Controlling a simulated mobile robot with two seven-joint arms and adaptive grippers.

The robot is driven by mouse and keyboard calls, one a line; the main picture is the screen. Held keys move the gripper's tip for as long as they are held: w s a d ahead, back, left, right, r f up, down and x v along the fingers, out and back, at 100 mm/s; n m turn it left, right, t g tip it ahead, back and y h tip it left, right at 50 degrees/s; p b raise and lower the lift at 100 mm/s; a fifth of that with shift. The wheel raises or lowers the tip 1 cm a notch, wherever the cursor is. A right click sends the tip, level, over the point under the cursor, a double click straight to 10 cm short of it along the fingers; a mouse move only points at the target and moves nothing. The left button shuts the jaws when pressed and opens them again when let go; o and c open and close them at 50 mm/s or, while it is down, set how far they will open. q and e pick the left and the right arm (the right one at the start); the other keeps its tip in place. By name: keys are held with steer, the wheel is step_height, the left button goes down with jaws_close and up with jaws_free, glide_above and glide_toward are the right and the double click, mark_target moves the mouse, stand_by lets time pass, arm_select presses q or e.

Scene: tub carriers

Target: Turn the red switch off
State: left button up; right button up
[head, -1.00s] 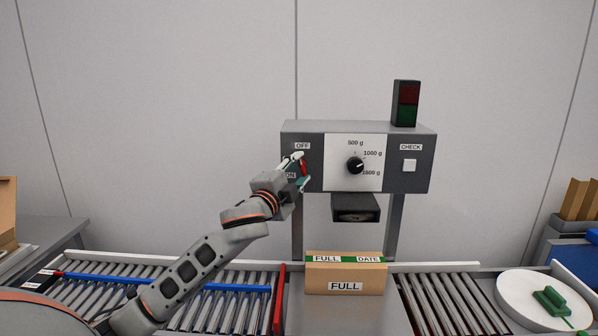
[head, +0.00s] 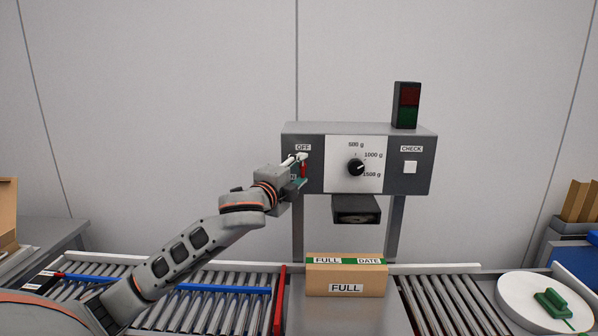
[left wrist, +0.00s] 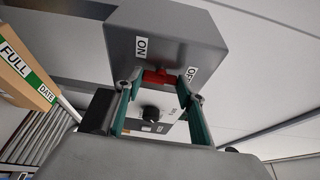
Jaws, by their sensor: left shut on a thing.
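The red switch (head: 304,170) is on the left of the front panel of the grey control box (head: 312,184), just below the OFF label (head: 303,147). It also shows in the left wrist view (left wrist: 158,76), between the ON label (left wrist: 141,46) and the OFF label (left wrist: 191,73). My left gripper (head: 300,170) is at the panel with its fingers on either side of the switch, shut on it. The fingers and wrist partly hide the switch and the ON label in the head view. My right gripper is in neither view.
A black dial (head: 355,168) and a white CHECK button (head: 409,167) are to the right on the panel. A red and green lamp (head: 406,105) stands on top. Below, a cardboard box (head: 345,281) marked FULL sits between roller conveyors. A white round plate (head: 541,300) is at the right.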

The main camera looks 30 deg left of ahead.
arm_select(q)
steer(key=o, duration=1.1)
steer(key=shift+o, duration=0.2)
steer(key=s+d, duration=0.2)
steer(key=s, duration=1)
steer(key=shift+w, duration=0.1)
